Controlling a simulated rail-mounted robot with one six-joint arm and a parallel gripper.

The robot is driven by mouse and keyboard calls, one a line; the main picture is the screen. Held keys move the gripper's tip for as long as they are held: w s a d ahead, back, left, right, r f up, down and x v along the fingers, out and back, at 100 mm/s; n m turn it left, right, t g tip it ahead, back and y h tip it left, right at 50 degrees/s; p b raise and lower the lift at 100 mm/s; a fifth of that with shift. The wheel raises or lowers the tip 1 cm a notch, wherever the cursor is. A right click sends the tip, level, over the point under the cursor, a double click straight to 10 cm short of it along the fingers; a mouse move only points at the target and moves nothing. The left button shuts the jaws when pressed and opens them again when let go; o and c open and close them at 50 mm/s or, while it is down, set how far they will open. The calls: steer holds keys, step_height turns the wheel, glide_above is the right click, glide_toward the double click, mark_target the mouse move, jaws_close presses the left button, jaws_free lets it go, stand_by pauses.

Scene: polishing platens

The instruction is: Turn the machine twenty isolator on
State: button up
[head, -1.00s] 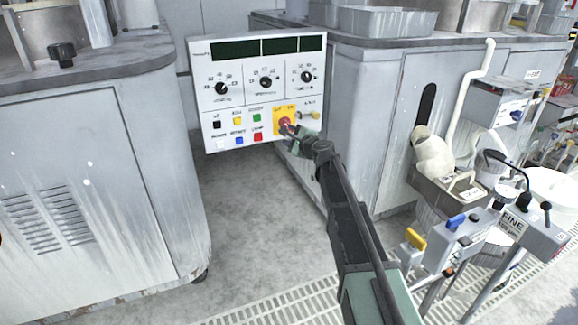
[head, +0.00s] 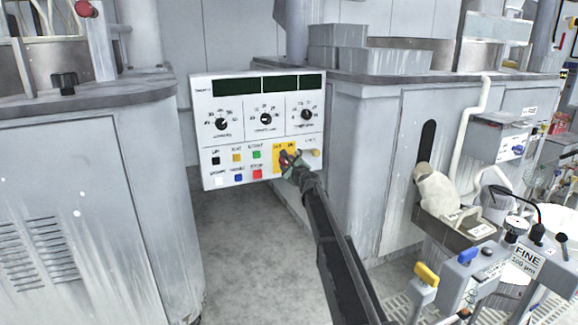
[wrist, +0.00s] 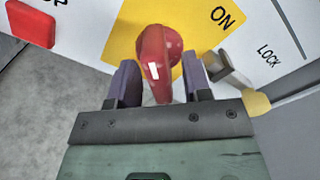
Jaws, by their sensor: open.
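The isolator is a red rotary handle (wrist: 158,60) on a yellow plate (wrist: 118,38) marked ON, at the lower right of a white control panel (head: 234,104). In the wrist view the handle's grip points down toward my gripper, away from the ON mark at its upper right. My gripper (wrist: 161,82) is open, with one purple-grey finger on each side of the handle's grip. I cannot tell whether the fingers touch it. In the head view my gripper (head: 290,165) covers most of the handle.
A yellow-ended metal part (wrist: 255,101) by the LOCK label sits close to my right finger. A red button (wrist: 31,24) is at the left. Grey machine cabinets (head: 85,200) flank the panel. A yellow-handled lever (head: 426,274) stands at front right.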

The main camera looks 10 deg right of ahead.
steer(key=shift+w, duration=0.1)
steer(key=shift+c, duration=0.3)
jaws_close()
